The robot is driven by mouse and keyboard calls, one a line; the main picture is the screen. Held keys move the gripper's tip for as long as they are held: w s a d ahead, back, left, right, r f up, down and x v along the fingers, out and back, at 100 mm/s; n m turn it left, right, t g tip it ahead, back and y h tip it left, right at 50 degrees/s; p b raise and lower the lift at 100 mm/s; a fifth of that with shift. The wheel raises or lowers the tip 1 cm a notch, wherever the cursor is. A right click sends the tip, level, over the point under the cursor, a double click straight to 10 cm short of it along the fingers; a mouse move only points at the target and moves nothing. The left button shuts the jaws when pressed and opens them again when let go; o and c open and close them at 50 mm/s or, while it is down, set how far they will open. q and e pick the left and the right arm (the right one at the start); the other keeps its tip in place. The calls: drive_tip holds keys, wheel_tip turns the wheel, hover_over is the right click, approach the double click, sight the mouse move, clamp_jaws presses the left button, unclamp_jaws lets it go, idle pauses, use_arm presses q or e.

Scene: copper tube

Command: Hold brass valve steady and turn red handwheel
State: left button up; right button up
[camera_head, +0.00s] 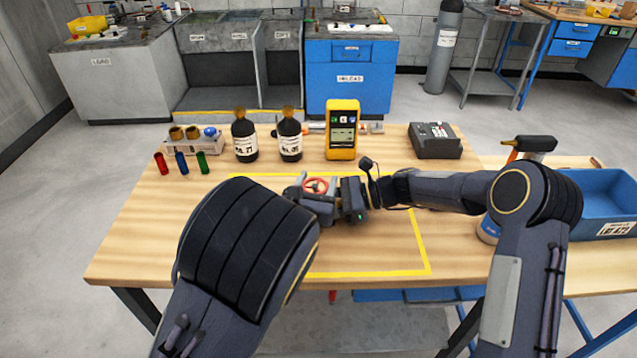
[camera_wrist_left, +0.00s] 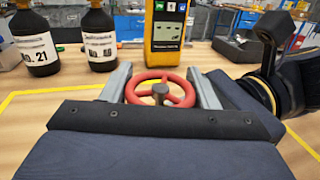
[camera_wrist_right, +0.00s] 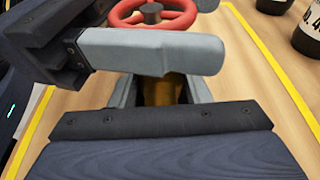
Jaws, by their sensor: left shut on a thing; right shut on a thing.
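The red handwheel (camera_head: 316,185) sits inside the yellow-taped area of the table. In the left wrist view the handwheel (camera_wrist_left: 160,92) lies between the two grey fingers of my left gripper (camera_wrist_left: 162,88), which is shut on its rim. In the right wrist view the handwheel (camera_wrist_right: 152,12) is above a left-gripper finger that crosses the picture. The brass valve body (camera_wrist_right: 162,92) shows below that finger, between the fingers of my right gripper (camera_wrist_right: 162,90), which is shut on it. In the head view the grippers hide most of the valve.
Two dark bottles (camera_head: 244,138) (camera_head: 290,138) and a yellow meter (camera_head: 342,130) stand behind the valve. A rack (camera_head: 192,140) and coloured vials (camera_head: 182,163) are at the left. A grey device (camera_head: 435,141) is at the back right, and a blue bin (camera_head: 597,200) is at the far right. The front taped area is bare.

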use_arm(q)
drive_tip(key=shift+a+f+n+t+y, duration=0.15)
drive_tip(key=shift+n+t+y, duration=0.15)
drive_tip(key=shift+n+y, duration=1.15)
drive_tip(key=shift+y, duration=0.65)
drive_tip(key=o, duration=1)
drive_tip(key=s, duration=1.2)
drive_tip(key=shift+a, duration=0.2)
